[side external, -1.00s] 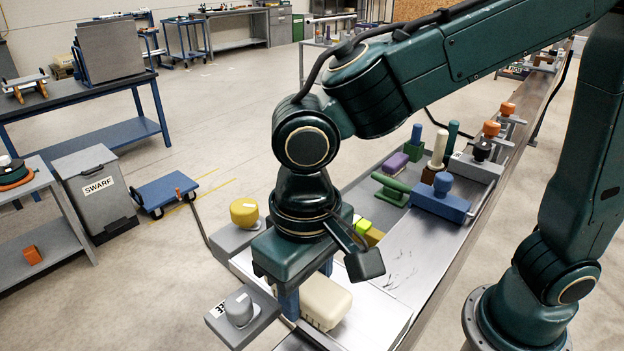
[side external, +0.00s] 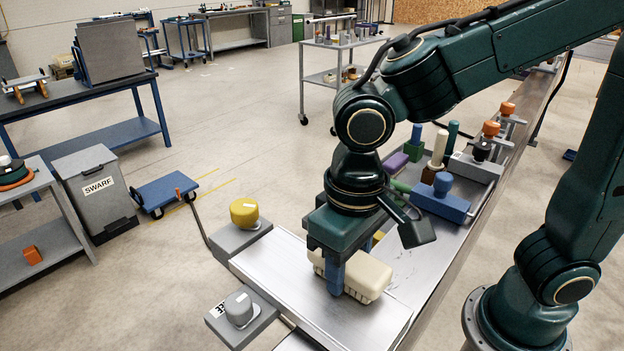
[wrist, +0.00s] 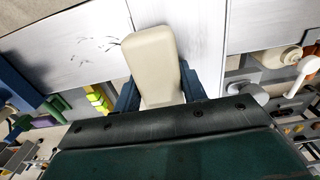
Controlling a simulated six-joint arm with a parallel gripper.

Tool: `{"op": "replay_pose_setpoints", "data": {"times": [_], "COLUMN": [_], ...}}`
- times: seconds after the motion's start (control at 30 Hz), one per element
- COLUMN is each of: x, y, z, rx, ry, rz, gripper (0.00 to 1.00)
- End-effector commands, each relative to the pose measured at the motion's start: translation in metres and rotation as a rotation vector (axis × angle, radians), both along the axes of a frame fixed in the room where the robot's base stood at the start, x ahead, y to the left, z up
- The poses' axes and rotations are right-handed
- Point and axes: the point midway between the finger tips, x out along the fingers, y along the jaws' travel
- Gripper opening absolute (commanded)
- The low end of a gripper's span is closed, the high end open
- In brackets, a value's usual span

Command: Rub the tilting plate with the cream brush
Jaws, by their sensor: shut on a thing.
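The cream brush (side external: 368,276) is a rounded block with short bristles underneath. My gripper (side external: 350,272) is shut on it with blue fingers, one on each side in the wrist view (wrist: 160,90). The tilting plate appears to be the pale, smooth metal sheet (side external: 290,271) at the near end of the bench. The brush is low over its far right part, near a seam. The bristles look at or just above the metal; I cannot tell whether they touch. The plate also shows in the wrist view (wrist: 200,35), and I cannot tell its tilt.
A yellow knob (side external: 244,212) and a grey knob (side external: 239,308) stand on grey blocks at the plate's left edge. A blue block with a round knob (side external: 441,202) and several coloured handled blocks stand farther along the bench. Dark scuffs (wrist: 100,43) mark the adjoining metal.

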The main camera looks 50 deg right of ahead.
Motion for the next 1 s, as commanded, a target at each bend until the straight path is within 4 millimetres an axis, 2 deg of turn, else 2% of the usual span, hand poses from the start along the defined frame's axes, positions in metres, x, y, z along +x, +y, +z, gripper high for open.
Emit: {"op": "replay_pose_setpoints", "data": {"times": [0.77, 0.93, 1.0], "x": [0.000, -0.017, -0.016], "y": [0.072, 0.070, 0.063], "z": [0.000, 0.000, 0.000], "rx": [-0.001, 0.000, 0.000], "ry": [0.001, 0.000, 0.001], "rz": [0.003, 0.003, -0.002], "gripper": [0.17, 0.17, 0.17]}}
